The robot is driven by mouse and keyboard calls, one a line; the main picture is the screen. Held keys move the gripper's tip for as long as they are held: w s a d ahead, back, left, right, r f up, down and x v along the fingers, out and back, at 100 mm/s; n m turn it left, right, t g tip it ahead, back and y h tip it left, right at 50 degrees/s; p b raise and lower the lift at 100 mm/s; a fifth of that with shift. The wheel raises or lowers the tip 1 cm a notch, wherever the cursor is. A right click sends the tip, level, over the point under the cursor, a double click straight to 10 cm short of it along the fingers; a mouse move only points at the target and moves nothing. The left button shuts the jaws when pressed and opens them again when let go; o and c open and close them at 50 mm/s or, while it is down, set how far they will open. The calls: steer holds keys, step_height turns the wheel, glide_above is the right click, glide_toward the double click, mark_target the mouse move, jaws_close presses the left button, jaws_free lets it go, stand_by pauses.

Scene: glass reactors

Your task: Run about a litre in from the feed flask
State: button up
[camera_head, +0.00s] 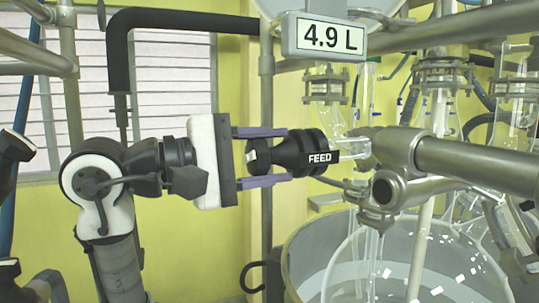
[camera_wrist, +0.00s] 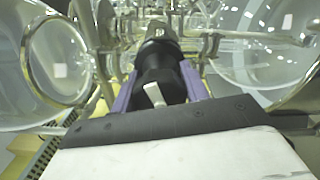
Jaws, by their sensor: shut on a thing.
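A black valve knob with a white-lettered FEED label (camera_head: 319,158) sits in the middle of the head view, at the end of a glass fitting. My gripper (camera_head: 262,157) comes from the left, with its purple fingers above and below the knob, shut on it. In the wrist view the black knob (camera_wrist: 160,72) lies between the purple fingers of my gripper (camera_wrist: 157,88), with a pale tab on its near end. A display (camera_head: 331,37) above reads 4.9 L. The glass vessel (camera_head: 345,262) stands below right. I cannot tell which glass is the feed flask.
Thick metal pipes and a clamp joint (camera_head: 398,150) stand close to the right of the knob. A vertical post (camera_head: 266,150) runs behind my gripper. Large glass globes (camera_wrist: 262,45) flank the knob in the wrist view. A window (camera_head: 160,80) is behind.

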stand_by(0.3)
steer(key=o, duration=1)
steer(key=b+v, duration=0.4)
steer(key=v, duration=1)
steer(key=shift+d, duration=0.1)
